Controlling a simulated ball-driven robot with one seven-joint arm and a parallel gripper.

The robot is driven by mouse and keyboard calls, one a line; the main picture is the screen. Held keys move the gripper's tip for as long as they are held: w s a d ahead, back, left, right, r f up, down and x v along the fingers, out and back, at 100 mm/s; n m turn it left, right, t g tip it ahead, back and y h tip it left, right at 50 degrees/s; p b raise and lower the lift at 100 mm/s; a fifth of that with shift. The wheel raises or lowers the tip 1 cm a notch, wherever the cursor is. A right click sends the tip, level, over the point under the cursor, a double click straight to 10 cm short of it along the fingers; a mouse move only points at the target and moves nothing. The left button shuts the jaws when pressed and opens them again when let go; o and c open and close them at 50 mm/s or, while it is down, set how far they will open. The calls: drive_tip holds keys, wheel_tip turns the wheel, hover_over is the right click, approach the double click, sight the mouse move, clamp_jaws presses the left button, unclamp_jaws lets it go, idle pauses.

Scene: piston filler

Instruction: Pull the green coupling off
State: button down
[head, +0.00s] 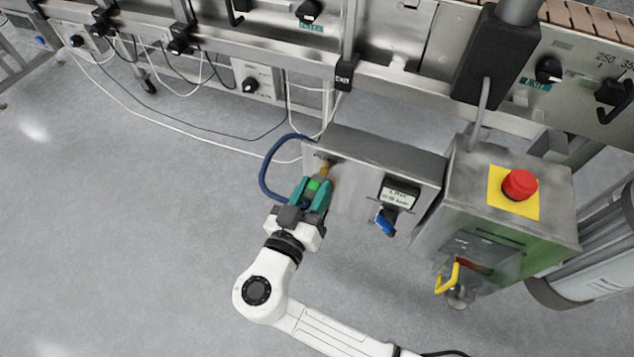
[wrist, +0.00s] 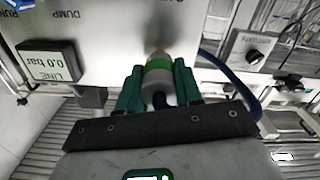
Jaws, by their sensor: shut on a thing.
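The green coupling (head: 314,184) is a grey cylinder with a green band, in front of a steel panel box (head: 352,147). It also shows in the wrist view (wrist: 158,66). My gripper (head: 314,187) is shut on it, with a teal finger on each side. A brass fitting (head: 324,168) stands between the coupling and the panel. Whether the coupling still sits on that fitting, I cannot tell. A dark blue hose (head: 265,172) loops from the coupling's rear to the left and up behind the box. The fingers (wrist: 159,88) hide the coupling's sides.
A gauge display (wrist: 47,62) reads 0.0 bar; a blue-handled valve (head: 385,222) sits below it. To the right stand a red emergency button (head: 519,185) and a yellow handle (head: 448,279). The conveyor frame (head: 230,42) runs behind. The floor at left is clear.

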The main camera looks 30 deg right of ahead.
drive_tip(key=shift+s+a, duration=0.35)
drive_tip(key=shift+a, duration=0.1)
drive_tip(key=c, duration=0.8)
unclamp_jaws()
drive_tip(key=shift+a, duration=0.1)
drive_tip(key=shift+o, duration=0.2)
drive_tip(key=p+v, duration=0.1)
drive_tip(key=v, duration=1)
